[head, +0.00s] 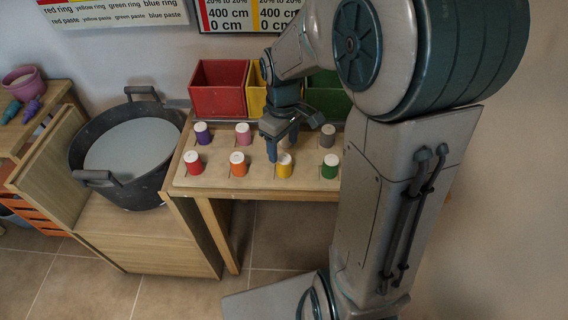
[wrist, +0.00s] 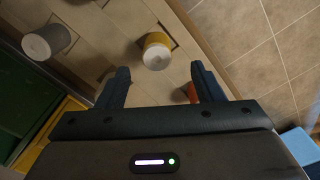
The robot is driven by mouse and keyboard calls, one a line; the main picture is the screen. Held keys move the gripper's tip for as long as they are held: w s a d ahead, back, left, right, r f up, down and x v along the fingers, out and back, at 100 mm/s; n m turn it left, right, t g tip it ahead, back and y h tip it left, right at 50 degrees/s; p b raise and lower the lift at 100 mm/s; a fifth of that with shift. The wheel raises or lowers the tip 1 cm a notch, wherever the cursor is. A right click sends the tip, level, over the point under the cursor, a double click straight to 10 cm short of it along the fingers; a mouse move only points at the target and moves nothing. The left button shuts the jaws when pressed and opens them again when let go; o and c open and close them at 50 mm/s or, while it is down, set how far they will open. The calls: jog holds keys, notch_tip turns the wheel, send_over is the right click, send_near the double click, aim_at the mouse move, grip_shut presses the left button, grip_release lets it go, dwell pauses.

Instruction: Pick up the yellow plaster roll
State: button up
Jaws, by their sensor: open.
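The yellow plaster roll (head: 285,168) stands upright in the front row on the wooden table, with a white top. In the wrist view the yellow roll (wrist: 157,43) lies ahead of the fingertips, roughly centred between their lines. My gripper (head: 280,147) is open and empty, pointing down just behind and above the yellow roll in the head view. In the wrist view both fingers of my gripper (wrist: 160,80) are spread apart. They do not appear to touch the roll.
The orange roll (head: 238,165) and green roll (head: 330,169) flank the yellow one. Purple (head: 203,136), pink (head: 243,136) and grey (head: 328,138) rolls stand behind. Red (head: 218,92), yellow and green bins line the back. A black tub (head: 80,160) stands left.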

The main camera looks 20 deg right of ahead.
aim_at(284, 158)
jog(key=shift+w+d+f, duration=0.1)
jog(key=shift+f, duration=1.7)
jog(key=shift+d+f, duration=0.1)
jog(key=shift+f, duration=1.65)
jog(key=shift+c, duration=0.3)
jog(key=c, duration=1)
